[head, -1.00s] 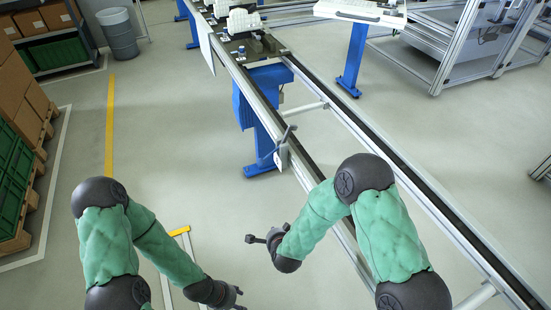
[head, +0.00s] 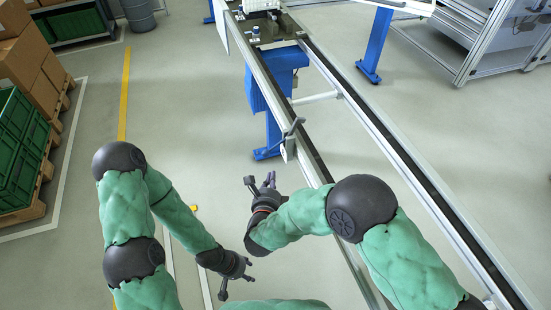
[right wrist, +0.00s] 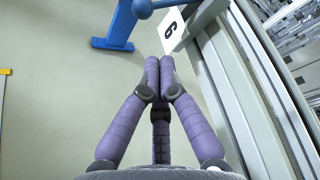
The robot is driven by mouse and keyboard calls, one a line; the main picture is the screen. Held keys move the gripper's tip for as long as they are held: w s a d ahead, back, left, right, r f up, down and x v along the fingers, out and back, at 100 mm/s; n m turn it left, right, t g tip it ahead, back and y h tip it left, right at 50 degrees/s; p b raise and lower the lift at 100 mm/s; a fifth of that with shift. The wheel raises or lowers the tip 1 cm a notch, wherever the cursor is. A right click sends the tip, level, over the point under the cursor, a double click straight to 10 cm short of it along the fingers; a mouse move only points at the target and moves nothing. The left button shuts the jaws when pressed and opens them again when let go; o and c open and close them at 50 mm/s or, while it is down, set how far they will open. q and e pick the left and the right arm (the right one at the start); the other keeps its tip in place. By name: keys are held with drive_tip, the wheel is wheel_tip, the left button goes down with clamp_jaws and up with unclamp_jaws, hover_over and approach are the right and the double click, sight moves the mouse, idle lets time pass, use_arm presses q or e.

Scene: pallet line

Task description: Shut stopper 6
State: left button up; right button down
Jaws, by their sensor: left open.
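Stopper 6 (head: 290,140) is on the near side of the conveyor rail, with a grey-blue lever. In the right wrist view its white tag with a 6 (right wrist: 172,29) is just past my fingertips, and a round lever knob (right wrist: 143,8) shows at the top edge. My left gripper (head: 246,270) is low in the picture, open and empty.
The conveyor rail (head: 330,130) runs from the top to the lower right. A blue leg (head: 273,130) stands beneath it near the stopper. A carrier (head: 265,28) is farther up the line. Floor left of the rail is open; boxes and green crates (head: 22,150) stand far left.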

drive_tip(key=shift+w, duration=0.1)
drive_tip(key=b+x, duration=0.2)
drive_tip(key=x, duration=0.8)
drive_tip(key=shift+b, duration=0.3)
drive_tip(key=shift+a, duration=0.1)
drive_tip(key=shift+a+r+m, duration=0.15)
drive_tip(key=shift+r+m, duration=0.05)
drive_tip(key=shift+m, duration=0.1)
